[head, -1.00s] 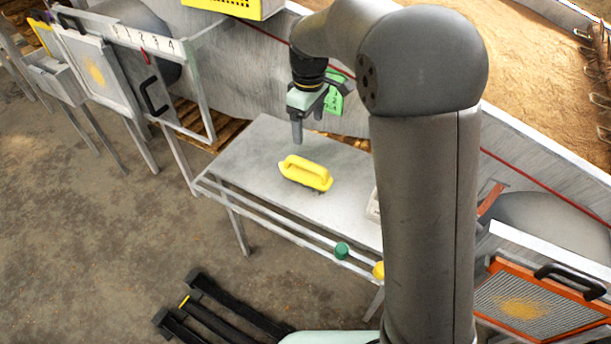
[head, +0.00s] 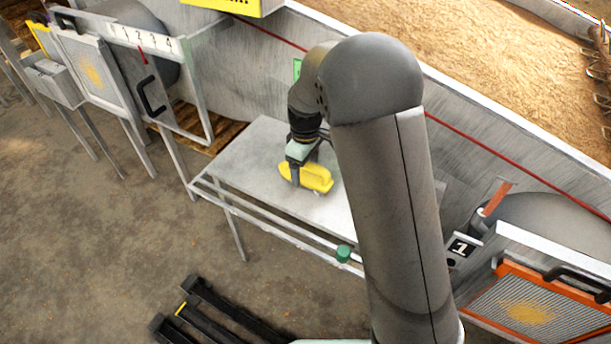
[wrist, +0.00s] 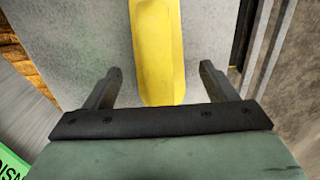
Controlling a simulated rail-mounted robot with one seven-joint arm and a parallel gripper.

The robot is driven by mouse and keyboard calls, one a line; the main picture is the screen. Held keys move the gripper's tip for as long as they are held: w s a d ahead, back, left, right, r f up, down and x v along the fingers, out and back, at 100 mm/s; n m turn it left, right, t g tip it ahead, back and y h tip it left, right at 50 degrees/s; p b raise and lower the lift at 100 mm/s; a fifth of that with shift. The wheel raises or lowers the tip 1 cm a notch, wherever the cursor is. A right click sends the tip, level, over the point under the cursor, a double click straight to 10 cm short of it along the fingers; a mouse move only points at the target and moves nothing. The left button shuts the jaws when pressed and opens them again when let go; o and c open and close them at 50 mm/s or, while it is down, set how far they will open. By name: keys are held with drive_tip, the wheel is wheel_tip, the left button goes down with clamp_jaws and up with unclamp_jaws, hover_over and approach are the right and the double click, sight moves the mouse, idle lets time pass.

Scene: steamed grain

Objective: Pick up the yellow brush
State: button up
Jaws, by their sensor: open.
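The yellow brush (head: 317,178) lies on the grey metal table (head: 250,150), its handle facing up. In the wrist view the yellow handle (wrist: 158,50) runs up the middle of the picture, between the two fingers. My gripper (head: 297,180) is low over the table at the brush and covers part of it in the head view. In the wrist view my gripper (wrist: 160,85) is open, with one finger on each side of the handle and a gap on both sides. I cannot tell the exact height of the fingertips against the handle.
A green knob (head: 343,253) sits on the rail along the table's front edge. A grey wall with a red line (head: 500,170) runs behind the table. An orange-framed screen (head: 540,305) stands at the right. The table's left part is clear.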

drive_tip(key=shift+f, duration=0.9)
drive_tip(key=c, duration=1.1)
drive_tip(key=shift+r, duration=0.1)
drive_tip(key=shift+c, duration=0.2)
drive_tip(key=shift+r, duration=0.6)
wheel_tip(320, 180, up, 3)
drive_tip(key=shift+d+f+p, duration=0.15)
drive_tip(key=shift+f+p, duration=0.05)
drive_tip(key=shift+p, duration=0.15)
drive_tip(key=s+d+r+p, duration=0.1)
drive_tip(key=s+d+r, duration=0.7)
drive_tip(key=s, duration=0.3)
drive_tip(key=shift+d+r+p, duration=0.2)
drive_tip(key=shift+r+p, duration=0.2)
drive_tip(key=shift+r, duration=0.15)
